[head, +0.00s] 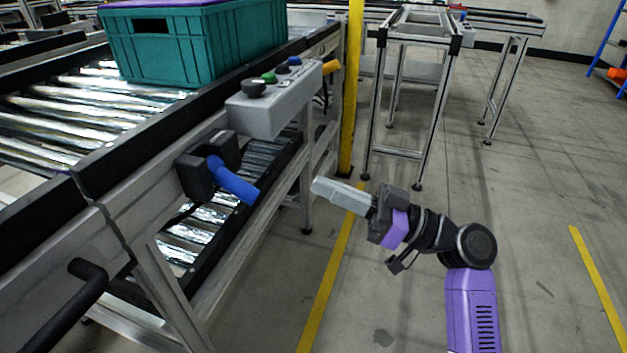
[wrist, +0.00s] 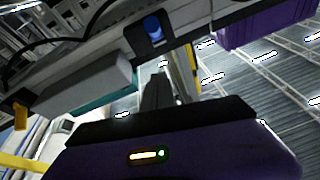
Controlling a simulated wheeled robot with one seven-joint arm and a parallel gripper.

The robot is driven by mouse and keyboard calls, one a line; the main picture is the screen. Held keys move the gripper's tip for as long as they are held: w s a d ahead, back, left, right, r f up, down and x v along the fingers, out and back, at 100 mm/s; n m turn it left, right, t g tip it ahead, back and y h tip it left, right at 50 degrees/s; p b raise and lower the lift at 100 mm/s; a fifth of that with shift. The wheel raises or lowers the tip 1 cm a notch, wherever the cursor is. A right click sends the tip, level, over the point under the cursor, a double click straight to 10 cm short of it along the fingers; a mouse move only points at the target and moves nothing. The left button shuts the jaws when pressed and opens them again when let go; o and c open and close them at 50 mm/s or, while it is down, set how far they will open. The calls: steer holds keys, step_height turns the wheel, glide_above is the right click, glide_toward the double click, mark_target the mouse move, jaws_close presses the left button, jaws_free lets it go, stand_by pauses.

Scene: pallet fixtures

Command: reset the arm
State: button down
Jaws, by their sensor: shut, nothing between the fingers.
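My gripper (head: 316,187) is shut and empty. In the head view it stands at mid-height to the right of the conveyor, its light grey fingers pointing left toward the conveyor's side. In the wrist view the gripper (wrist: 160,78) shows its fingers together beyond the dark and purple wrist housing. The fingers appear apart from the conveyor and from the blue handle (head: 234,182) on its side. The blue part also shows in the wrist view (wrist: 153,28).
A grey control box (head: 272,108) with knobs juts from the conveyor frame (head: 130,185). A teal crate (head: 200,45) stands on the rollers. A yellow post (head: 352,90) and a metal frame stand (head: 414,70) are behind my gripper. The floor (head: 545,190) at the right is clear.

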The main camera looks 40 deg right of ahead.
stand_by(0.6)
steer(key=w+d+f+m+t+h, duration=0.3)
steer(key=d+m+h, duration=0.4)
steer(key=m+h, duration=0.15)
steer(key=s+f+m+g+h, duration=0.2)
steer(key=s+f+m+h, duration=0.3)
steer(key=f+h, duration=0.4)
steer(key=s+a+f+n+g+y, duration=0.1)
steer(key=s+a+f+n+y, duration=0.2)
steer(key=s+a, duration=0.8)
steer(key=s+a+f+n+g+y, duration=0.15)
steer(key=s+a+n, duration=0.3)
steer(key=s, duration=1.35)
step_height(320, 180, up, 24)
steer(key=d+p, duration=0.1)
steer(key=p, duration=2.5)
steer(key=shift+w+r, duration=0.15)
steer(key=shift+r, duration=0.1)
